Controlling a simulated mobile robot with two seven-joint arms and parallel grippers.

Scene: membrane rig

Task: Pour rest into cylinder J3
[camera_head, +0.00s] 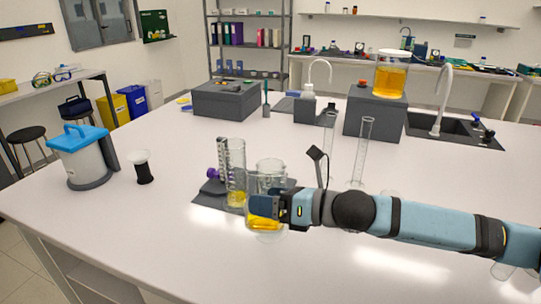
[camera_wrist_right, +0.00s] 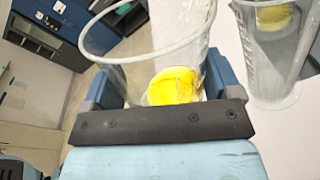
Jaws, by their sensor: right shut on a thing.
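My right gripper (camera_head: 264,207) is shut on a clear glass beaker (camera_head: 270,179) with some yellow liquid in it, near the middle of the white bench. The beaker looks about upright. In the right wrist view it stands between the fingers, with yellow liquid (camera_wrist_right: 172,88) low inside. A graduated cylinder (camera_head: 236,168) with a little yellow liquid stands just left of the beaker; it also shows in the wrist view (camera_wrist_right: 275,55). Two tall, seemingly empty cylinders (camera_head: 331,150) (camera_head: 365,150) stand to the right, behind my arm. I can read no J3 label. My left gripper is out of view.
A jar of yellow liquid (camera_head: 390,80) stands on a grey box (camera_head: 374,118) at the back. A blue-lidded container (camera_head: 82,158) and a small black-and-white item (camera_head: 143,170) stand left. The front left bench is clear.

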